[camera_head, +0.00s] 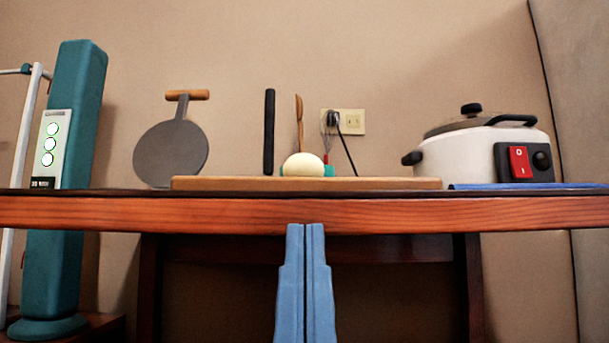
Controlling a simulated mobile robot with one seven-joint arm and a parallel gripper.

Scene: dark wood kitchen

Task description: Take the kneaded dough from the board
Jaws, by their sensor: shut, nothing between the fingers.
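The dough (303,165) is a pale, rounded lump on the wooden board (230,184), a little right of the board's middle. The board lies on the table, seen almost edge-on, so its top surface is hidden. My gripper (305,226) is blue and points upward at the bottom middle. Its two fingers are together with nothing between them. The fingertips appear below the board and in front of the table's front edge, almost straight below the dough in the picture.
The table's front edge (450,214) spans the picture. Behind the dough stand a black rod (269,132) and a wooden-handled tool (299,120). A grey round press (172,153) is left. A white cooker (460,160) and blue cloth (525,186) are right. A teal tower (75,120) is far left.

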